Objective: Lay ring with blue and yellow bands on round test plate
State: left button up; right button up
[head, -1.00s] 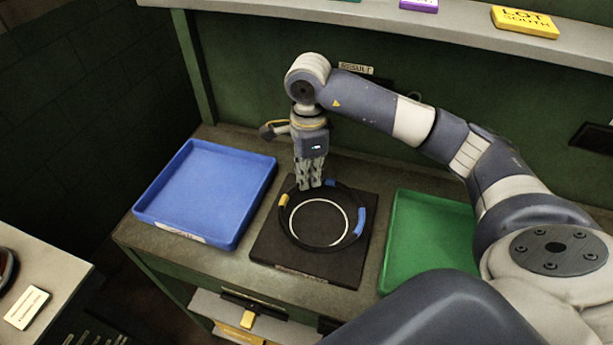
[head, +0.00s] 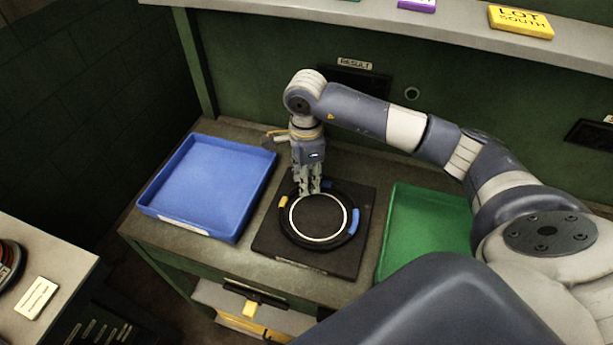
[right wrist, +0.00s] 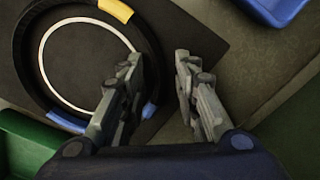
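The black ring with blue and yellow bands (head: 354,222) lies flat on the dark square plate (head: 340,266) in the head view. It surrounds the plate's white circle (head: 292,215), with a thin gap at places. The ring also shows in the right wrist view (right wrist: 149,68), with one yellow and two blue bands visible. My right gripper (head: 308,191) is over the ring's far edge. In the right wrist view my right gripper (right wrist: 155,65) has its fingers apart, and the ring passes by the left finger, which partly hides it. My left gripper is out of view.
A blue tray (head: 238,222) stands left of the plate and a green tray (head: 396,215) right of it. A shelf with coloured lot signs (head: 521,21) runs above the back. A side table (head: 60,250) with other rings is at the far left.

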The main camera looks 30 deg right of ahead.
notch_tip(320, 180, up, 7)
jog(key=shift+w+f+b, duration=0.1)
jog(key=shift+f+b, duration=0.1)
jog(key=shift+b, duration=1.05)
jog(key=shift+r, duration=0.45)
